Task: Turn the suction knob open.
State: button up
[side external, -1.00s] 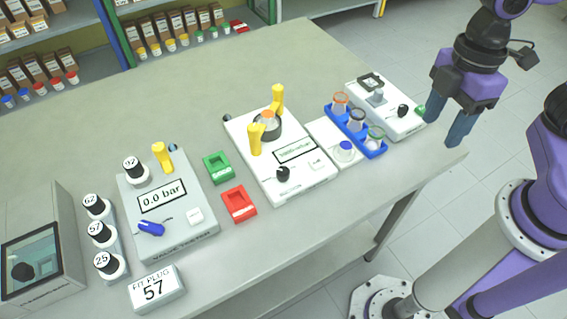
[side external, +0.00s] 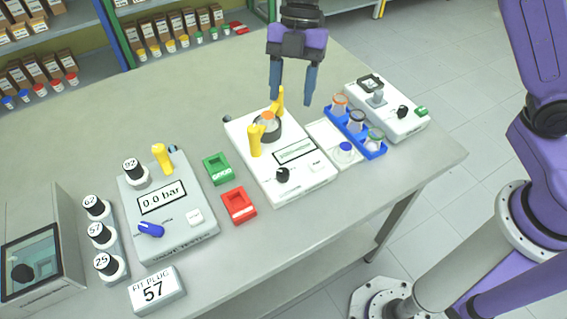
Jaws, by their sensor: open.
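A black knob (side external: 283,174) sits at the front of the middle white device (side external: 310,182); small lettering near it is too blurred to read, but it may be the suction knob. Another black knob (side external: 402,112) is on the right white device (side external: 385,128). A blue knob (side external: 150,230) is on the left grey device (side external: 185,240) with the 0.0 bar display. My gripper (side external: 292,100) points down, open and empty, above the back of the middle device, near its yellow clamps. It is apart from all the knobs.
Two yellow upright clamps (side external: 255,140) flank a round orange-topped part on the middle device. A blue rack (side external: 366,146) of small jars stands to its right. Green (side external: 216,168) and red (side external: 239,205) trays lie to its left. The table's back (side external: 190,100) is clear.

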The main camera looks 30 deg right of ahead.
aim_at(283, 171)
jog(key=x, duration=1.6)
jog(key=shift+s+f, duration=0.1)
jog(key=shift+f, duration=0.1)
grip_shut()
